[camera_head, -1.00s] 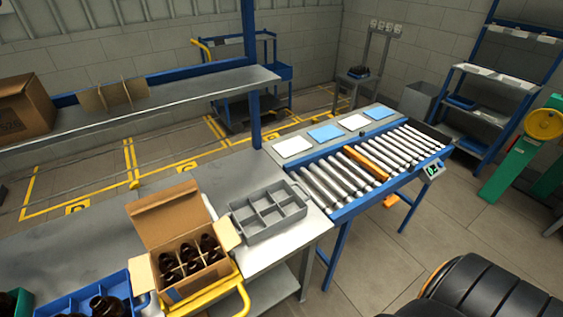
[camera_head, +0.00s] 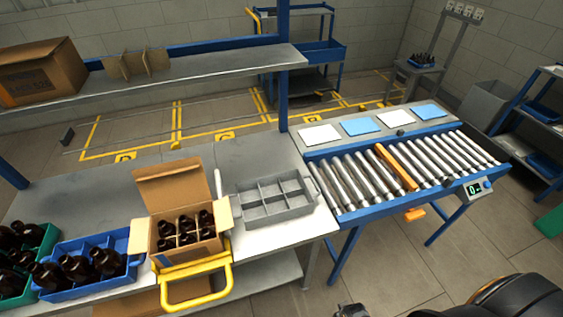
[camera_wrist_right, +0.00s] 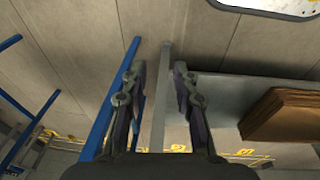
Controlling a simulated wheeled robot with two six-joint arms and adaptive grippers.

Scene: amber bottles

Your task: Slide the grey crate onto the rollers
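The grey crate (camera_head: 262,212), with several empty compartments, sits flat on the grey bench (camera_head: 125,202), near its right end. The rollers (camera_head: 355,182) are silver bars in a blue-framed conveyor just right of the crate. A small gap separates the crate from the roller bed, and no crate is on the rollers. My right gripper (camera_wrist_right: 160,72) is open in the right wrist view, its two dark fingers apart with nothing held between them. It is away from the crate, which I cannot make out in that view. My left gripper is not in view.
An open cardboard box (camera_head: 148,232) of amber bottles stands left of the crate, by a yellow handle (camera_head: 229,290). A blue tray (camera_head: 72,248) of bottles is farther left. An orange bar (camera_head: 397,168) lies among the rollers. Flat pads (camera_head: 320,135) line the conveyor's back edge.

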